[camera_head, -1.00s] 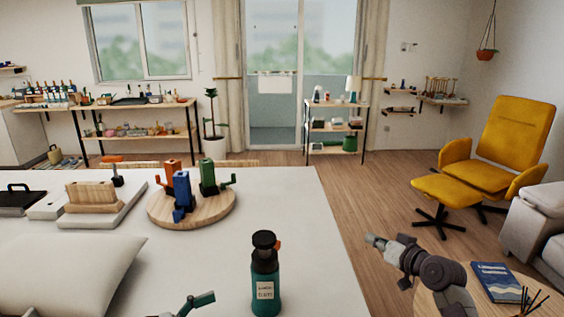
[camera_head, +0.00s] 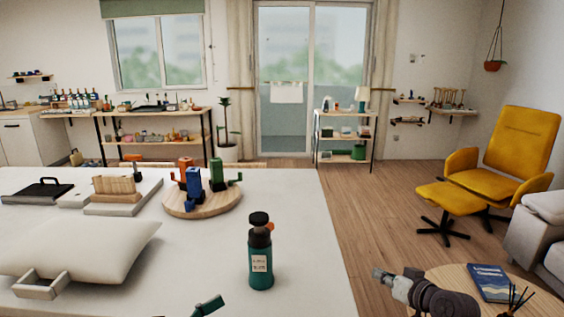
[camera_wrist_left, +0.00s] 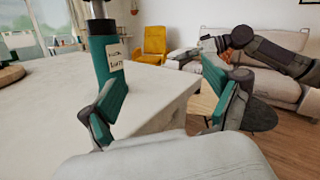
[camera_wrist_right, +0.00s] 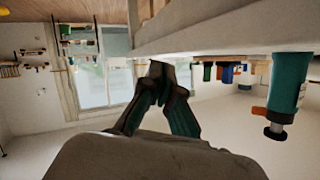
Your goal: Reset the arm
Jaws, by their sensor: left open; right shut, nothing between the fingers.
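My right gripper (camera_head: 379,273) is at the lower right of the head view, past the table's right edge. In the right wrist view (camera_wrist_right: 158,82), which looks upside down, its fingers are closed together with nothing between them. My left gripper shows only as a green finger (camera_head: 208,306) at the bottom of the head view. In the left wrist view (camera_wrist_left: 160,105) its fingers are wide apart and empty. A green bottle with a dark cap (camera_head: 260,262) stands upright on the white table (camera_head: 190,280). It shows beyond a left finger (camera_wrist_left: 106,62); contact is unclear.
A round wooden board (camera_head: 202,209) holds blue, orange and green pieces. A white cushion (camera_head: 80,250) and a pale open-framed object (camera_head: 40,287) lie at left. A round side table (camera_head: 455,272) with a blue book (camera_head: 490,282) is near my right arm. A yellow chair (camera_head: 520,145) stands beyond.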

